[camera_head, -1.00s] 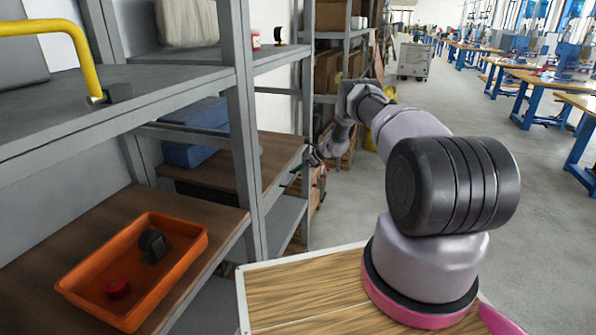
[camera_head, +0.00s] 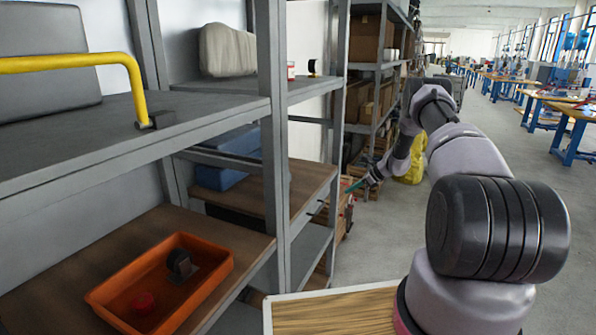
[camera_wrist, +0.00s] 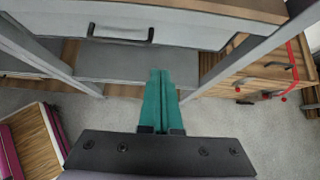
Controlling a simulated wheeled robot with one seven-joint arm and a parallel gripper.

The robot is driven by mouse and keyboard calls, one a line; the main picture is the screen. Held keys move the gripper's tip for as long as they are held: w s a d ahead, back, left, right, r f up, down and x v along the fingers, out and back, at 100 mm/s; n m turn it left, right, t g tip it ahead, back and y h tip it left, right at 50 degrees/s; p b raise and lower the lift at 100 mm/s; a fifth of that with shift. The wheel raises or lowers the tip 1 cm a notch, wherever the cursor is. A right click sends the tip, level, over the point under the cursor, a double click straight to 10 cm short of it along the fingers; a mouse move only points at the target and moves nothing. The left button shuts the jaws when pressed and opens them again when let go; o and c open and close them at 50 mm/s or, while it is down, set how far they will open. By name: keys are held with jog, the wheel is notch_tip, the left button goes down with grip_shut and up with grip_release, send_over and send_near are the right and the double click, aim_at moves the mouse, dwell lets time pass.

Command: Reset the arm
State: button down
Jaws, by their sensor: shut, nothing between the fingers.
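My gripper (camera_wrist: 159,100) shows in the wrist view with its two green fingers pressed together and nothing between them. In the head view my gripper (camera_head: 356,186) is at the end of my arm, beside the front of the shelf rack. My arm is bent, with its forearm reaching down and to the left. In the wrist view the fingers lie over the grey floor and in front of a drawer with a dark handle (camera_wrist: 120,38). I cannot tell whether the fingertips touch the rack.
A yellow bar (camera_head: 70,63) crosses the upper shelf. Open floor (camera_head: 480,150) lies to the right, with workbenches beyond.

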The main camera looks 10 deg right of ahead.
jog(key=s+a+r+n+h, duration=0.1)
jog(key=s+a+r+n, duration=0.1)
jog(key=r, duration=0.8)
jog(key=s+a+r+n+g, duration=0.1)
jog(key=s+a+r+n, duration=0.2)
jog(key=r, duration=0.7)
jog(key=s+a+r+n+h, duration=0.1)
jog(key=s+a+r+n, duration=0.1)
jog(key=r, duration=0.8)
jog(key=s+a+r+n, duration=0.4)
jog(key=s+r, duration=0.5)
jog(key=r, duration=0.1)
jog(key=s+a+r+n+t+h, duration=0.1)
jog(key=s+r+n, duration=0.3)
jog(key=s, duration=0.5)
jog(key=s+a+r+n+h, duration=0.1)
jog(key=s+a+r, duration=0.1)
jog(key=s+r, duration=0.5)
jog(key=s+f+n+t+h, duration=0.1)
jog(key=s+n, duration=0.1)
jog(key=s, duration=0.7)
jog(key=s+f+n+h, duration=0.1)
jog(key=s+n, duration=0.1)
jog(key=s, duration=0.6)
jog(key=shift+s+d+f+t, duration=0.3)
jog(key=shift+s+f+t, duration=0.1)
